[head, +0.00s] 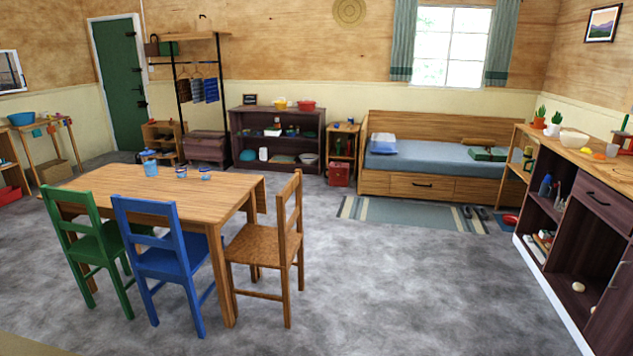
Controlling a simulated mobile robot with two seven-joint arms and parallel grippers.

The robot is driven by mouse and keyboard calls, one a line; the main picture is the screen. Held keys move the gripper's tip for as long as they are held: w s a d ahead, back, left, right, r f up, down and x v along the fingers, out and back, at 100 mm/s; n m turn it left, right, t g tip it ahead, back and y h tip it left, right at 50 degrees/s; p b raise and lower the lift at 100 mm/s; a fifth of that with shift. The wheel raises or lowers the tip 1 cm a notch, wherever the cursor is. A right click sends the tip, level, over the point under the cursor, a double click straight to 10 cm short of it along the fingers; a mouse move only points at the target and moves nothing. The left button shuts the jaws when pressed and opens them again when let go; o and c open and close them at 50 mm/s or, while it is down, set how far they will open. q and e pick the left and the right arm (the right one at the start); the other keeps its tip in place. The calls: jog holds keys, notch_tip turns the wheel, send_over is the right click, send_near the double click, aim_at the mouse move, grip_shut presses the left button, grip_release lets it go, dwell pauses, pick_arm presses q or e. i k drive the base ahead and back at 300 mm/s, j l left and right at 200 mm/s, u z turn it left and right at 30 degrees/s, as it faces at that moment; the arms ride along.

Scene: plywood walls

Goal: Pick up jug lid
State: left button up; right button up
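On the wooden dining table (110,183) in the head view stands a light blue jug-like vessel (151,169). A small darker blue piece (147,153) shows just above it. It may be the jug lid, but it is too small to tell, and I cannot tell if it touches the vessel or is behind it. Two small jars with blue tops, one (181,172) nearer the vessel and one (205,174) further right, stand on the same table. Neither of my grippers is in view.
A green chair (88,240) and a blue chair (165,250) stand at the table's near side, a wooden chair (268,243) at its right end. Open grey floor (400,285) lies to the right, up to a cabinet with a counter (575,150). A bed (430,165) stands at the back.

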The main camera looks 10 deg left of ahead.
aim_at(148, 152)
jog(key=i+z, duration=0.15)
jog(key=i, duration=0.8)
jog(key=i+z, duration=0.15)
jog(key=i, duration=0.75)
jog(key=i+j+z, duration=0.15)
jog(key=i, duration=1.5)
jog(key=i+l+u, duration=0.15)
jog(key=i, duration=0.55)
jog(key=i+l+u, duration=0.1)
jog(key=i+u, duration=0.25)
jog(key=i, duration=1.05)
jog(key=i+u, duration=0.5)
jog(key=i+l+u, duration=0.1)
jog(key=i+u, duration=0.4)
jog(key=i+j+u, duration=0.1)
jog(key=i+u, duration=1.4)
jog(key=i, duration=0.15)
jog(key=i+l+u, duration=0.1)
jog(key=i+u, duration=0.6)
jog(key=i, duration=0.2)
jog(key=i+l+u, duration=0.25)
jog(key=i, duration=0.15)
